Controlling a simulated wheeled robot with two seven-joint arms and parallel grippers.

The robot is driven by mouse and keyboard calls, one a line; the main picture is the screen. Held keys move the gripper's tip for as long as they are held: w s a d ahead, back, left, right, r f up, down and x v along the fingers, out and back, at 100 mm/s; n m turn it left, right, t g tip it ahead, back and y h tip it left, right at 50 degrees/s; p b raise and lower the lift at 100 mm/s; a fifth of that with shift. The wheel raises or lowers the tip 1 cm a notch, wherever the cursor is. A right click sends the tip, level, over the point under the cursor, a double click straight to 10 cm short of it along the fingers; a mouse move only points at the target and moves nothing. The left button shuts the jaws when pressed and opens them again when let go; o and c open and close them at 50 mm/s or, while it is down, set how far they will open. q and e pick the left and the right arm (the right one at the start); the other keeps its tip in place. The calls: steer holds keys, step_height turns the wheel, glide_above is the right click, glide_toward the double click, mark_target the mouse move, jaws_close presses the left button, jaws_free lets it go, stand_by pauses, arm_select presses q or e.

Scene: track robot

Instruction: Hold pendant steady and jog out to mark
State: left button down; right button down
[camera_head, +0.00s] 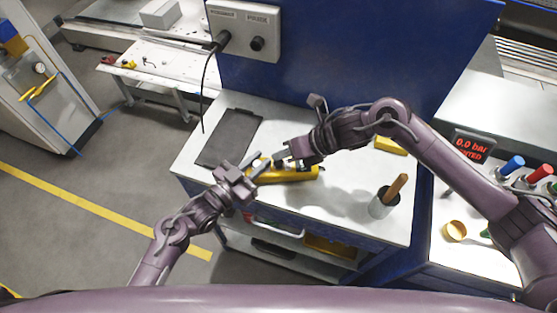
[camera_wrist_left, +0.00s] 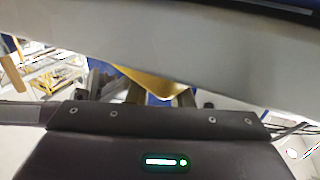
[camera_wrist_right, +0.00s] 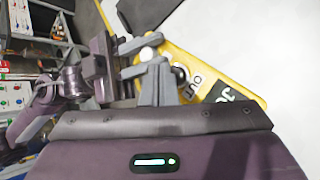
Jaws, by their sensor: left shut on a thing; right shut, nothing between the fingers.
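The yellow pendant (camera_head: 296,174) lies at the front part of the white bench top. My left gripper (camera_head: 260,166) is shut on its left end; yellow shows between the fingers in the left wrist view (camera_wrist_left: 158,84). My right gripper (camera_head: 281,162) is shut and empty, with its fingertips over the pendant's button area. In the right wrist view the pendant (camera_wrist_right: 202,75) carries a label reading OUT and a dark label partly cut off. A pale round button shows by the right fingertips (camera_wrist_right: 154,66); I cannot tell whether they touch it.
A dark flat tray (camera_head: 230,138) lies left of the pendant. A cup with a wooden handle (camera_head: 383,203) stands at the right front, and a yellow block (camera_head: 390,146) lies behind the right arm. A grey box with a PAUSE label (camera_head: 243,30) is on the blue panel behind.

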steer(key=shift+f, duration=0.15)
steer(key=shift+f, duration=0.25)
steer(key=shift+f, duration=0.55)
stand_by(1.8)
steer(key=shift+r, duration=0.2)
stand_by(2.1)
steer(key=shift+r, duration=0.75)
steer(key=shift+r, duration=2.55)
arm_select(q)
steer(key=c, duration=1.2)
jaws_free()
